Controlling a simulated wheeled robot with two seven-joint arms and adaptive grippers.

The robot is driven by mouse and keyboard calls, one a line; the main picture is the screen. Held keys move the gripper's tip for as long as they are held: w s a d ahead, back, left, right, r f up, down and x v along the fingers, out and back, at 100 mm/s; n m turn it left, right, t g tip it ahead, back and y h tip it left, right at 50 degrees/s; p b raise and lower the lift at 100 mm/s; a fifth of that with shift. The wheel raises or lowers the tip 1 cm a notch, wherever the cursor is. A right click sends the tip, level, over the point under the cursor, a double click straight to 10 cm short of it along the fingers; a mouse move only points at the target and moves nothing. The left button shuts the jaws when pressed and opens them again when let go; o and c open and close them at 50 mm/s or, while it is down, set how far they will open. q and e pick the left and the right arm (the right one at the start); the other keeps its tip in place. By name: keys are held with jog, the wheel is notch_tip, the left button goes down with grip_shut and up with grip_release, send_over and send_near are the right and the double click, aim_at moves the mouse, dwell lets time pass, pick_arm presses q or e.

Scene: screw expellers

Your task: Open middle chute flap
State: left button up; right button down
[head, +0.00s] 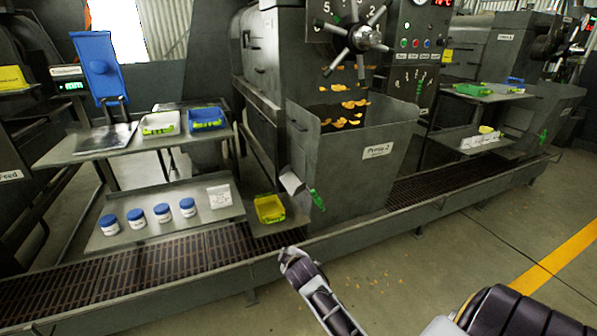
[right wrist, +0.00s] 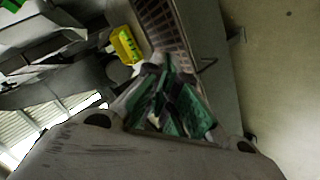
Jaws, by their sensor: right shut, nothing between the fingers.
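The middle press, labelled "Press 2" (head: 375,152), has a grey hopper front with orange flakes above it. At its lower left a small pale chute piece (head: 290,182) sticks out, with a green handle-like part (head: 317,199) to its right. I cannot tell exactly how the flap sits. My right gripper (head: 291,258) is in front of and below the chute, apart from it, over the front rail. In the right wrist view its green-padded fingers (right wrist: 170,105) are shut and empty. My left gripper is not in view.
A yellow-green tray (head: 269,208) sits below the chute; it also shows in the right wrist view (right wrist: 125,45). Blue-lidded jars (head: 162,213) stand on the lower left shelf. A rail (head: 330,236) and floor grate (head: 130,270) run along the machines. Open floor lies in front.

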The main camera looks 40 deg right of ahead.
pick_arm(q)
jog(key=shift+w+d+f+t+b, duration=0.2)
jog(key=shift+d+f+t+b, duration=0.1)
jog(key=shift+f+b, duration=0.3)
pick_arm(e)
jog(key=w+d+r+n+t+h, duration=0.4)
jog(key=w+d+r+n+t, duration=0.1)
jog(key=w+d+r, duration=0.9)
jog(key=shift+w+r+n+t, duration=0.4)
jog(key=shift+w+r+n, duration=0.3)
jog(key=shift+w, duration=0.7)
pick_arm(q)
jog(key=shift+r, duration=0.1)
pick_arm(e)
jog(key=shift+d+r, duration=0.1)
